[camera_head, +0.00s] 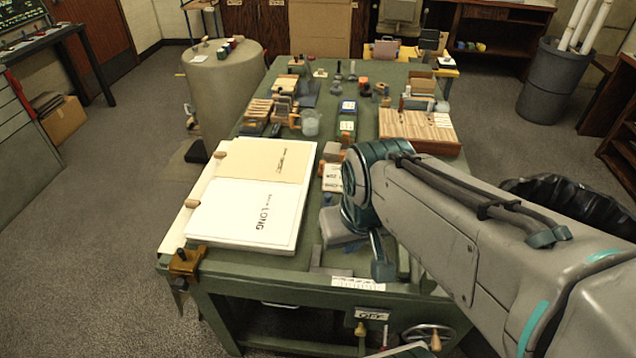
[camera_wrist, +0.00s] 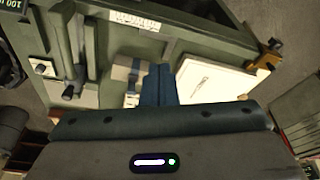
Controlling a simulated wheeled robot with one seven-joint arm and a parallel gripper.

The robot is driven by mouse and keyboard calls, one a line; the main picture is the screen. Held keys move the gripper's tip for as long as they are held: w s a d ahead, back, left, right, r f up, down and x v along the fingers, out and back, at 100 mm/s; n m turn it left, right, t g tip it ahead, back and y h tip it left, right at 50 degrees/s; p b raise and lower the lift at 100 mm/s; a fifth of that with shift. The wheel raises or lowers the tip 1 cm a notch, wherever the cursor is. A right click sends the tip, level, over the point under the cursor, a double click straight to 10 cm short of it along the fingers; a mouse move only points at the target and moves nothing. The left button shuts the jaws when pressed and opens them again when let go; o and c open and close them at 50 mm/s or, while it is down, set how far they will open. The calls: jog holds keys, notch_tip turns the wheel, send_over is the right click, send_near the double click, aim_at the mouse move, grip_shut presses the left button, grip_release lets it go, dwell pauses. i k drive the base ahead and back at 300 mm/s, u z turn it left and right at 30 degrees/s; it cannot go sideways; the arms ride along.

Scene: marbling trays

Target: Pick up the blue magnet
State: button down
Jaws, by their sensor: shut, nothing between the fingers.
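My gripper (camera_wrist: 160,70) shows in the wrist view as two dark blue fingers pressed together, shut with nothing between them. It is above the green table, beside the white book (camera_wrist: 215,82). A small blue piece (camera_wrist: 133,76) shows just left of the fingers, apart from their tips in the picture. In the head view a small blue piece (camera_head: 327,198) lies right of the white book (camera_head: 249,214), close to my arm. It is too small to tell surely whether this is the blue magnet. My wrist hides part of the table there, and the fingertips are not clear in that view.
A brass clamp (camera_head: 187,262) grips the near left corner. A drum (camera_head: 222,85) stands left.

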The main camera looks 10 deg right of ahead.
aim_at(327, 197)
jog(key=z, duration=2.65)
jog(key=k, duration=1.35)
jog(key=u, duration=1.55)
jog(key=i, duration=1)
